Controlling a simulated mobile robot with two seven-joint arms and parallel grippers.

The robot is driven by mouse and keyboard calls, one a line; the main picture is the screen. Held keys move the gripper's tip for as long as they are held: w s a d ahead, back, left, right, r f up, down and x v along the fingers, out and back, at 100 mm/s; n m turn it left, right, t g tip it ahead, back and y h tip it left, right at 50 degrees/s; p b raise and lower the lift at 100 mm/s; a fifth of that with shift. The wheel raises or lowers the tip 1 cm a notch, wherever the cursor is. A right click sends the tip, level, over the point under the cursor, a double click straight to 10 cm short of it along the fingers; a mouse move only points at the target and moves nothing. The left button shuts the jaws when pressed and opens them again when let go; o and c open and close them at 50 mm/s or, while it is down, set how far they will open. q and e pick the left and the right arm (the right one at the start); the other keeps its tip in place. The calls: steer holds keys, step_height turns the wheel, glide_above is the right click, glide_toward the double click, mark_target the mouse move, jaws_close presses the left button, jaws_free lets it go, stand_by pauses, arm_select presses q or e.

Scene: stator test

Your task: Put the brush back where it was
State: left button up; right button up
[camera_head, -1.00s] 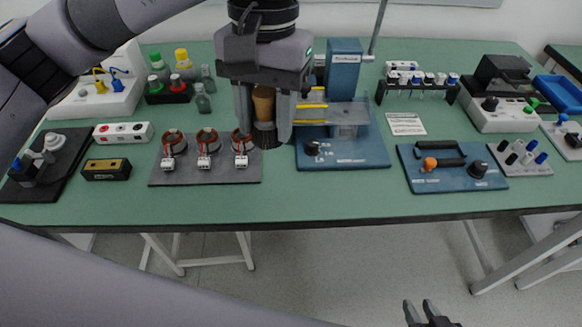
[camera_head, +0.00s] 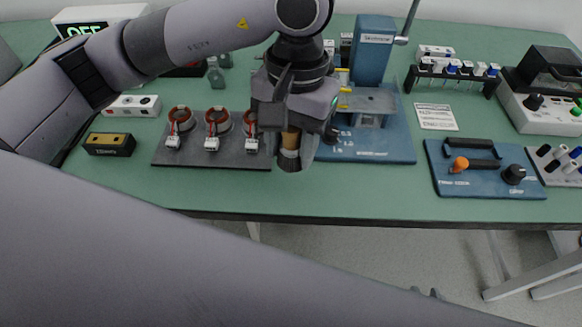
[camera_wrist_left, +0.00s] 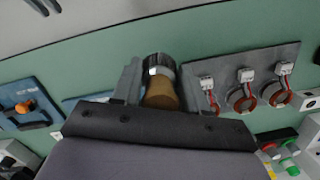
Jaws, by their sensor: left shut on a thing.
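The brush has a tan wooden handle and a dark, metal-banded end. My left gripper (camera_head: 291,150) is shut on the brush (camera_head: 290,143), holding it upright between its fingers in the head view, in front of the blue test stand and right of the coil board. The brush also shows between the fingers in the left wrist view (camera_wrist_left: 160,92). The bench below it is partly hidden, and I cannot tell how high the brush hangs. My right gripper (camera_head: 425,293) shows only as fingertips at the bottom edge, below the bench; whether it is open is unclear.
The grey board with several copper coils (camera_head: 210,157) lies left of the brush. The blue test stand (camera_head: 366,147) is behind and to the right. A blue panel with an orange knob (camera_head: 484,183) lies further right. Green bench top (camera_head: 300,203) is clear along the front edge.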

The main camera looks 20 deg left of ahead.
arm_select(q)
step_height(320, 180, down, 6)
steer(key=shift+f, duration=0.25)
